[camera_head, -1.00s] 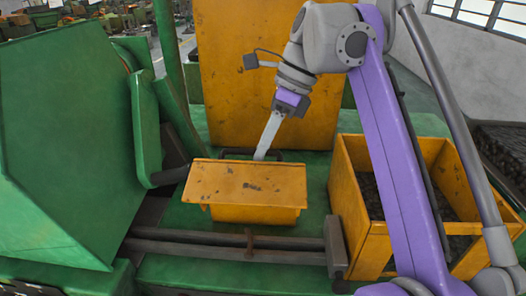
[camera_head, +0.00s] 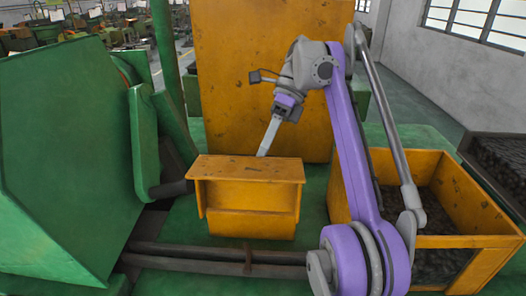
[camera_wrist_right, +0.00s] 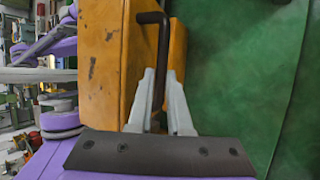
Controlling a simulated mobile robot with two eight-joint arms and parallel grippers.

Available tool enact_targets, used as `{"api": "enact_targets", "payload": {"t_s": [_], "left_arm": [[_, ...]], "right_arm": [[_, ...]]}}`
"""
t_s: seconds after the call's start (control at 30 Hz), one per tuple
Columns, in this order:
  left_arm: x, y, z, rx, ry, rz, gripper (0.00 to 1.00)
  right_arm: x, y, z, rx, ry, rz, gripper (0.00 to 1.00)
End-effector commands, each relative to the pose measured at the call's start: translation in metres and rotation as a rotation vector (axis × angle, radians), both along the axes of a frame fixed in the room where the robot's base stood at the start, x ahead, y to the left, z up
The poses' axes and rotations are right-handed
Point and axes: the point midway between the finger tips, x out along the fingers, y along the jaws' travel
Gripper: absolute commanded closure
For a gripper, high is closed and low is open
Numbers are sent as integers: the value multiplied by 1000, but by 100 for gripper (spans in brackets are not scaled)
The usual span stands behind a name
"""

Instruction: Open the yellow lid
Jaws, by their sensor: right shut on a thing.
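The yellow lid (camera_head: 245,168) is a worn, flat-topped panel on a yellow box (camera_head: 252,224) in the middle of the head view. Its top shows as a narrow strip, with more of the yellow front visible below. My right gripper (camera_head: 263,153) reaches down behind the lid's far edge, its fingertips partly hidden there. In the right wrist view, my right gripper (camera_wrist_right: 161,80) is shut on a dark bar handle (camera_wrist_right: 163,45) beside the yellow surface (camera_wrist_right: 104,60). My left gripper is not in view.
A large green housing (camera_head: 70,150) stands close on the left. An open yellow bin (camera_head: 490,235) with dark contents is at the right. A tall yellow panel (camera_head: 240,75) rises behind. Dark rails (camera_head: 210,254) run in front of the box.

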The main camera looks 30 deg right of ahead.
Motion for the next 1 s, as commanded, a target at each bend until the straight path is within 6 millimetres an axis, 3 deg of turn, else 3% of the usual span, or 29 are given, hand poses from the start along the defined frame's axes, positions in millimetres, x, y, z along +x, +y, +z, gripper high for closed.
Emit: {"api": "enact_targets", "payload": {"t_s": [0.2, 0.23, 0.37, 1.0], "left_arm": [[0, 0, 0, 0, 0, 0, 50], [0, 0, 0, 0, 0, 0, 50], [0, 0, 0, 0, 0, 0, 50], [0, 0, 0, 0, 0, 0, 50]], "right_arm": [[0, 1, 1, 1, -2, 1, 100], [0, 1, 1, 1, -2, 1, 78], [0, 1, 1, 1, -2, 1, 54], [-4, 2, 3, -11, -21, 1, 53]]}}
